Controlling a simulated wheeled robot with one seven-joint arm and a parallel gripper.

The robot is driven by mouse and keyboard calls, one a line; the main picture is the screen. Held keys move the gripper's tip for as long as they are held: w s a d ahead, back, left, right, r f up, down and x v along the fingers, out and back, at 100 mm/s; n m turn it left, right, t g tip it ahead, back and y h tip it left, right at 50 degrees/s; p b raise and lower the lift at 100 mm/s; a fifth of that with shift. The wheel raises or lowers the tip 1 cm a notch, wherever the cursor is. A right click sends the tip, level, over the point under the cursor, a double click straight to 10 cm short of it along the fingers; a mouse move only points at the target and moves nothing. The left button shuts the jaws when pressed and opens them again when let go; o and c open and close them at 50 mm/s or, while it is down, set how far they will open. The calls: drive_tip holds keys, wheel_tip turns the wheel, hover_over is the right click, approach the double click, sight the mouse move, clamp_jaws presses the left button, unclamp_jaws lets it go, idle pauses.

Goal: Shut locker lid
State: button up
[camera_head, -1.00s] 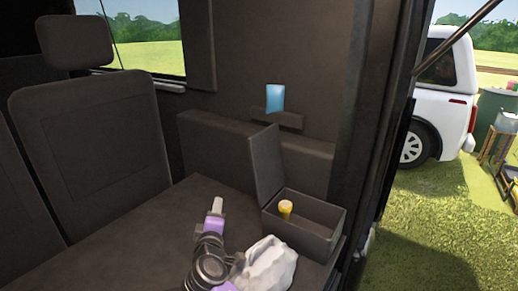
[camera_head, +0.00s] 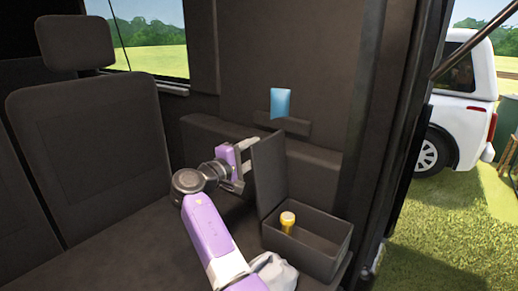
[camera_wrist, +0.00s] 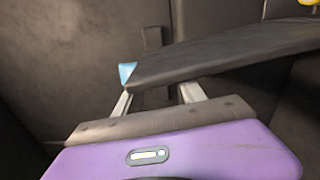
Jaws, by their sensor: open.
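The dark locker box (camera_head: 312,238) sits on the seat at the right in the head view. Its lid (camera_head: 269,172) stands upright on the box's left side, so the box is open. A bottle with a yellow cap (camera_head: 287,221) stands inside. My gripper (camera_head: 247,160) is open and empty, behind and left of the lid, near its upper left edge. In the wrist view the lid (camera_wrist: 225,52) crosses in front of my gripper (camera_wrist: 160,95) and partly hides the right finger's tip. I cannot tell whether they touch.
A blue item (camera_head: 280,103) sits on a small wall ledge (camera_head: 283,125) behind the box. A seat backrest (camera_head: 90,150) stands at left. A pale, crumpled object (camera_head: 275,271) lies in front of the box, partly behind my arm. A white vehicle (camera_head: 460,105) is outside.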

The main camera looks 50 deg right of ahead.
drive_tip(key=shift+w+d, duration=0.2)
drive_tip(key=shift+d, duration=1.25)
drive_tip(key=shift+c, duration=0.5)
clamp_jaws()
drive_tip(key=shift+r, duration=0.15)
